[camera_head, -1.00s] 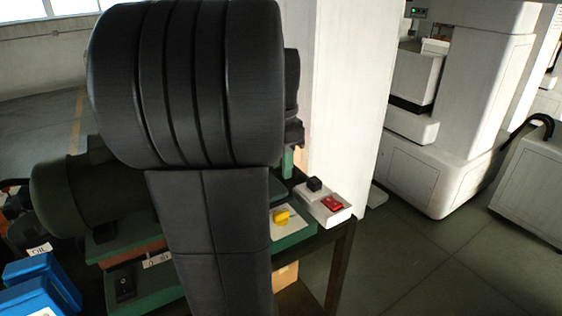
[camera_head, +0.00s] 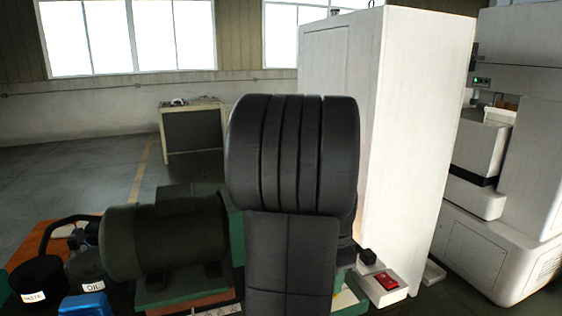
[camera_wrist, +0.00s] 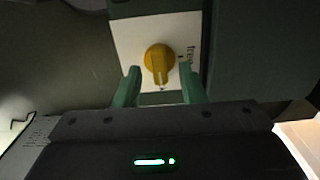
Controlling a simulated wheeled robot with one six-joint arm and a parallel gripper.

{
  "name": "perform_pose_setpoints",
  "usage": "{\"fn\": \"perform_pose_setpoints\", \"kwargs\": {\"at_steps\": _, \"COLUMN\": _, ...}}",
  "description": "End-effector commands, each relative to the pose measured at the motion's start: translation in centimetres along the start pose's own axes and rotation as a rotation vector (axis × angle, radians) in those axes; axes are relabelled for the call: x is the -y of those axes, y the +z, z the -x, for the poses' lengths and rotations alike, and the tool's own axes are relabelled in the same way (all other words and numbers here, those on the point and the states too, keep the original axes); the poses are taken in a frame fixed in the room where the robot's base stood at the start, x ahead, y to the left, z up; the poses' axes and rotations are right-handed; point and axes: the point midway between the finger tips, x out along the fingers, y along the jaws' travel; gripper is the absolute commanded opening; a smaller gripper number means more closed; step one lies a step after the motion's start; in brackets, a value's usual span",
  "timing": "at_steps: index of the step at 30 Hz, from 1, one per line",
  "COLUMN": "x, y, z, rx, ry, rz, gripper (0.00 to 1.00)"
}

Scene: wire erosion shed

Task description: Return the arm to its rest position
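Just past the fingertips is a yellow knob (camera_wrist: 159,60) on a white plate (camera_wrist: 128,38) with partly readable lettering. The knob appears apart from both fingers. In the head view my dark ribbed arm (camera_head: 290,155) stands upright in the middle and hides the knob and my gripper.
A dark green motor (camera_head: 165,240) sits left of my arm. A box with a red switch (camera_head: 388,282) is at right, by a tall white cabinet (camera_head: 400,130). Oil (camera_head: 90,272) and waste (camera_head: 35,280) containers stand at lower left. Open floor lies behind left.

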Motion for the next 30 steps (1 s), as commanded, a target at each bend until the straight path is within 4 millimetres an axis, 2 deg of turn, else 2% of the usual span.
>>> {"fn": "perform_pose_setpoints", "kwargs": {"at_steps": 6, "x": -0.1, "y": 0.0, "z": -1.4, "rx": 0.001, "ry": 0.001, "rz": 0.0, "gripper": 0.37}}
{"fn": "perform_pose_setpoints", "kwargs": {"at_steps": 19, "x": 0.0, "y": 0.0, "z": -0.9, "rx": -0.001, "ry": -0.001, "rz": 0.003, "gripper": 0.37}}
{"fn": "perform_pose_setpoints", "kwargs": {"at_steps": 23, "x": 0.1, "y": 0.0, "z": 0.4, "rx": -0.002, "ry": -0.003, "rz": 0.0, "gripper": 0.37}}
{"fn": "perform_pose_setpoints", "kwargs": {"at_steps": 30, "x": 0.1, "y": -0.1, "z": 5.0, "rx": -0.003, "ry": -0.006, "rz": 0.0, "gripper": 0.37}}
